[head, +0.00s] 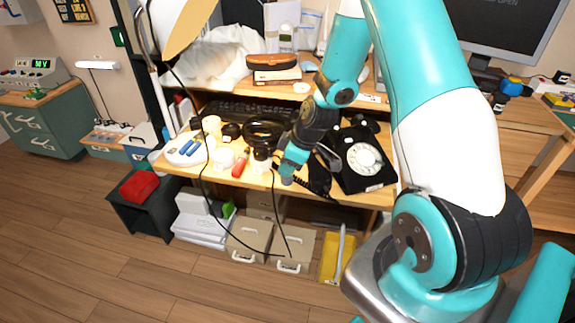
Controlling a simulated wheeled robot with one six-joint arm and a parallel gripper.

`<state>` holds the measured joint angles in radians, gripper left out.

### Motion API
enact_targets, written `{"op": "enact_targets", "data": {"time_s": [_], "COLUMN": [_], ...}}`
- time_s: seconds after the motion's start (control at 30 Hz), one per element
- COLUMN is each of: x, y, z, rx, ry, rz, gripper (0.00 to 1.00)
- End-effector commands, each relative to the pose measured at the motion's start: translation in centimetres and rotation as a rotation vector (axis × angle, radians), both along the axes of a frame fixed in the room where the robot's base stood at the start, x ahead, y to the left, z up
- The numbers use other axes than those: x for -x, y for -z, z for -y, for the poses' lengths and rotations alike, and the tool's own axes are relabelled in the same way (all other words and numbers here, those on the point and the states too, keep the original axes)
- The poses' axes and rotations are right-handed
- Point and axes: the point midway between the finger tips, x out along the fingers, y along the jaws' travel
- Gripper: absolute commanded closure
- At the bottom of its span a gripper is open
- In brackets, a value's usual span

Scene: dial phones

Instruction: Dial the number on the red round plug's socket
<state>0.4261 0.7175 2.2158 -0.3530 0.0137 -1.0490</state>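A black dial phone (362,158) with a white round dial stands on the right part of the desk (382,198). My arm reaches down over the desk from the right. My gripper (290,172) is just left of the phone, low near the desk's front edge. Its fingers are too small and overlapped by dark parts to tell whether they are open. A dark coiled cord (318,186) lies between the gripper and the phone.
A black keyboard (240,112) lies behind. A thin black cord hangs over the front edge. Boxes and a yellow bin (338,253) stand below; the wooden floor is clear in front.

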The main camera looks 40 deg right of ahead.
Motion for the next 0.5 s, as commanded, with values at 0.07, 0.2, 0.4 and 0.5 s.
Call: {"op": "enact_targets", "data": {"time_s": [0.07,0.2,0.4,0.5], "x": [0.0,0.0,0.1,0.4], "y": [0.0,0.0,-0.4,-1.5], "z": [0.0,0.0,0.1,0.4], "rx": [0.000,0.000,0.001,0.001], "ry": [0.000,0.000,0.001,0.002], "rz": [0.000,0.000,0.002,0.004], "gripper": [0.54,0.54,0.54,0.54]}}
